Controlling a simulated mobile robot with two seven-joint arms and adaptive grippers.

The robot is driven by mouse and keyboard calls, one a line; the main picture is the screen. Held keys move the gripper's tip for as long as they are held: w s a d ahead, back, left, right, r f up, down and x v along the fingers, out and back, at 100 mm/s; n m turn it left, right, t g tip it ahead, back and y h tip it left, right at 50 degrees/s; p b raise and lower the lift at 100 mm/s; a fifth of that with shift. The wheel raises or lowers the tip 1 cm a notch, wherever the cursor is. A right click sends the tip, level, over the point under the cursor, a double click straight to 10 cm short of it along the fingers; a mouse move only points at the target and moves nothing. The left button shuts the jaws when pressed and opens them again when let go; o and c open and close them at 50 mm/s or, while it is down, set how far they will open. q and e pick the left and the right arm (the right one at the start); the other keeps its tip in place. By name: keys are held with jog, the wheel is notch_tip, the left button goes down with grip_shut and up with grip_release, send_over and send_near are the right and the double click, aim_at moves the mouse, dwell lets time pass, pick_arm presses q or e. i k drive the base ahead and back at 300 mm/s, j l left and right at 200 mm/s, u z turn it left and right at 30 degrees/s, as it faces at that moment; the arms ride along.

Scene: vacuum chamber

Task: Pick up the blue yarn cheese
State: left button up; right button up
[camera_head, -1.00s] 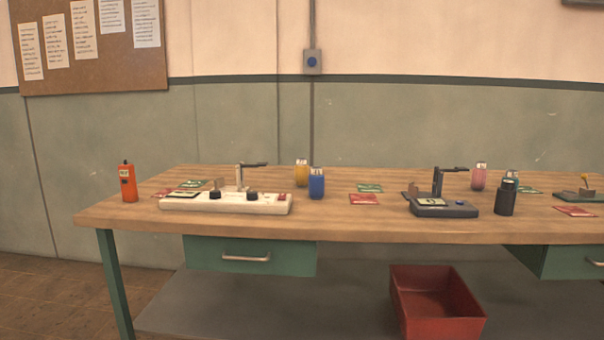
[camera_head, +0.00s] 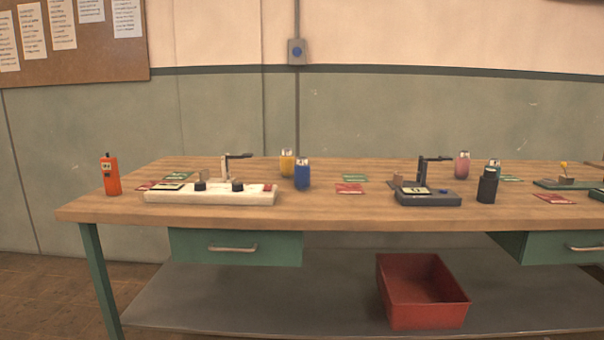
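The blue yarn cheese (camera_head: 302,176) stands upright on the wooden workbench (camera_head: 330,211), a little left of the middle of the view. It is a blue cylinder with a pale top. A yellow one (camera_head: 287,164) stands just behind it to the left. A pink one (camera_head: 462,165) stands farther right near the back. Neither of my grippers is in view.
A white device (camera_head: 212,196) lies left of the blue cheese; a dark device (camera_head: 428,198) and a black bottle (camera_head: 487,187) stand to the right. An orange handheld unit (camera_head: 111,176) stands at the left end. A red bin (camera_head: 422,292) sits on the lower shelf.

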aim_at(301, 170)
jog(key=i+j+z, duration=0.1)
jog(key=i, duration=0.35)
jog(key=i+j+z, duration=0.15)
jog(key=i, duration=0.35)
